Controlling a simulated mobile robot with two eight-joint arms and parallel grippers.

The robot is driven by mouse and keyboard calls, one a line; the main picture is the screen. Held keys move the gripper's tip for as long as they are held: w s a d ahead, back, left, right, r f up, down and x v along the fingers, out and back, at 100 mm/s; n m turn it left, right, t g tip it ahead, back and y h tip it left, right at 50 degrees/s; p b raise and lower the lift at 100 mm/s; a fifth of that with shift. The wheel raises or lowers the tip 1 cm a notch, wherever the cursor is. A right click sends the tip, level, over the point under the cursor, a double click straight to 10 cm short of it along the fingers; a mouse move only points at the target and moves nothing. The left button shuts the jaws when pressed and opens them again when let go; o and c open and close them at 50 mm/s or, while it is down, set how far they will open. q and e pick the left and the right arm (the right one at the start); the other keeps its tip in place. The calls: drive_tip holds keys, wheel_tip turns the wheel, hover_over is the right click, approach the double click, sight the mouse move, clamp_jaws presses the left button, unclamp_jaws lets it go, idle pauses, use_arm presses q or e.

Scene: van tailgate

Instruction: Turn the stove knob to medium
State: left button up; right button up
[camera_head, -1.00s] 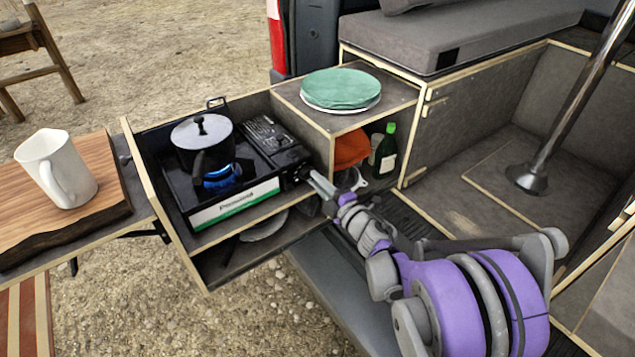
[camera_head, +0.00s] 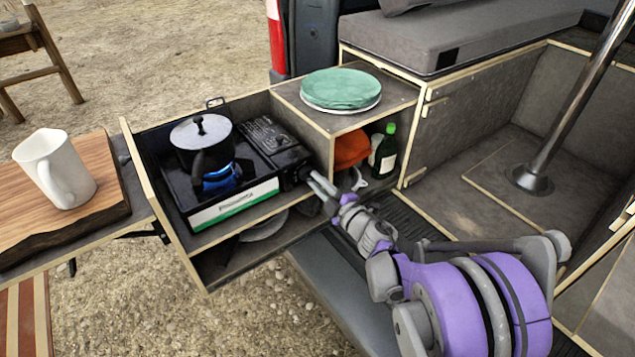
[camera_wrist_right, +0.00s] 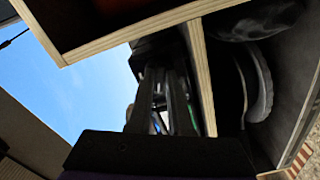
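The black portable stove (camera_head: 178,196) sits in the pull-out drawer, with a blue flame (camera_head: 221,180) under the black lidded pot (camera_head: 202,140). The stove knob (camera_head: 302,172) is at the right end of the stove's front, mostly hidden by my right gripper (camera_head: 309,178). The right gripper's two fingers show parallel with a gap between them, and their tips are at the knob, seemingly on either side of it. In the right wrist view the fingers (camera_wrist_right: 163,90) reach up to the dark stove end; the knob is not clear there. My left gripper is out of view.
A wooden cabinet box (camera_head: 318,118) with green plates (camera_head: 341,89) stands right of the stove. A green bottle (camera_head: 385,150) and an orange item (camera_head: 350,148) are inside it. A white mug (camera_head: 55,168) stands on a wooden board at left.

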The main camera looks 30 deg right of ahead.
drive_tip(key=o, duration=0.4)
drive_tip(key=s, duration=0.7)
drive_tip(key=s+d, duration=0.1)
drive_tip(key=s, duration=0.2)
drive_tip(key=shift+s+p, duration=0.3)
drive_tip(key=shift+s, duration=0.1)
drive_tip(key=shift+a, duration=0.1)
